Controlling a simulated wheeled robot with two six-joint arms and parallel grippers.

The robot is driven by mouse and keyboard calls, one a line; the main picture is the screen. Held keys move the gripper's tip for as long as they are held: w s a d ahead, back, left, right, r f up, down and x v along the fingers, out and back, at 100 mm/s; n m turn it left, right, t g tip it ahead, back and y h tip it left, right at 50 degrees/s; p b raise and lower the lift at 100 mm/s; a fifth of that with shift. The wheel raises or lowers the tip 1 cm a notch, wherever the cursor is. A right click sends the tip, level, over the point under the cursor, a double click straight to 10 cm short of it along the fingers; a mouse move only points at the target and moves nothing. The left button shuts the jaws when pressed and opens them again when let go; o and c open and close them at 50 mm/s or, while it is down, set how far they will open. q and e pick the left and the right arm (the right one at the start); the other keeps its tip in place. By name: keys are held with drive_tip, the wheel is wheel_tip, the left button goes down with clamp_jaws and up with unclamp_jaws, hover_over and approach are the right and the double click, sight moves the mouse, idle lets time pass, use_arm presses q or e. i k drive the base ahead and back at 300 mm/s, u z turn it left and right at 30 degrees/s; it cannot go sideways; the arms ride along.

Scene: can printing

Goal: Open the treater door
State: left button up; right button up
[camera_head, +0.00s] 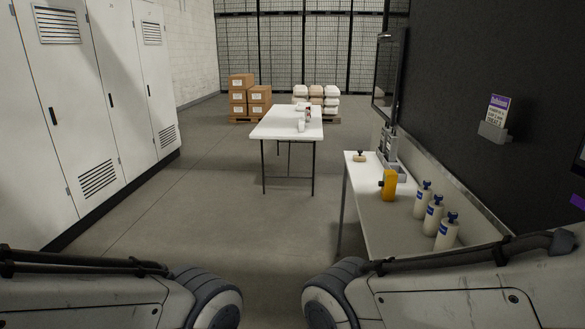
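No treater door can be made out for certain in the head view. Tall white cabinets (88,105) with dark handles and vents stand along the left, and their doors are shut. A large dark machine wall (470,70) stands on the right. Parts of both my arms cross the bottom of the view, one from each side. Neither gripper shows in the frame.
A white table (285,121) stands mid-room with small items on it. A side bench (385,215) on the right holds a yellow object (389,184) and several white bottles (434,213). Boxes (239,97) are stacked behind. The floor (195,185) at centre-left is clear.

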sight(389, 56)
drive_tip(key=i, duration=3.85)
drive_tip(key=z, duration=0.3)
drive_tip(key=i, duration=1.25)
drive_tip(key=z, duration=0.15)
